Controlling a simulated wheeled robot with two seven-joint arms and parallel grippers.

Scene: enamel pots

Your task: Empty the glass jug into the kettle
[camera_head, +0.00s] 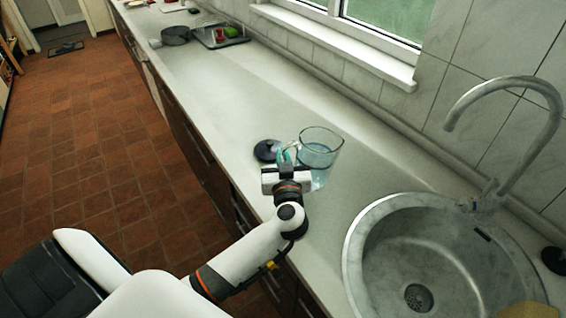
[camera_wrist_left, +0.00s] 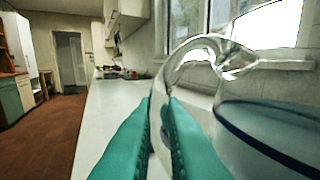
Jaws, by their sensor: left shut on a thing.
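The glass jug (camera_head: 320,158) stands on the counter left of the sink, with clear bluish water in it. In the left wrist view the jug (camera_wrist_left: 262,135) fills the right side, and its clear handle runs down between my teal fingers. My left gripper (camera_head: 287,156) is shut on the handle, on the jug's left side. It also shows in the left wrist view (camera_wrist_left: 162,105). I cannot make out a kettle in either view. My right gripper is not in view.
A small dark blue round thing (camera_head: 266,150), perhaps a lid, lies just left of the jug. A round sink (camera_head: 362,262) with a curved tap (camera_head: 545,88) is at right. A grey pan (camera_head: 175,36) and a tray (camera_head: 222,42) are far along the counter; between is free room.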

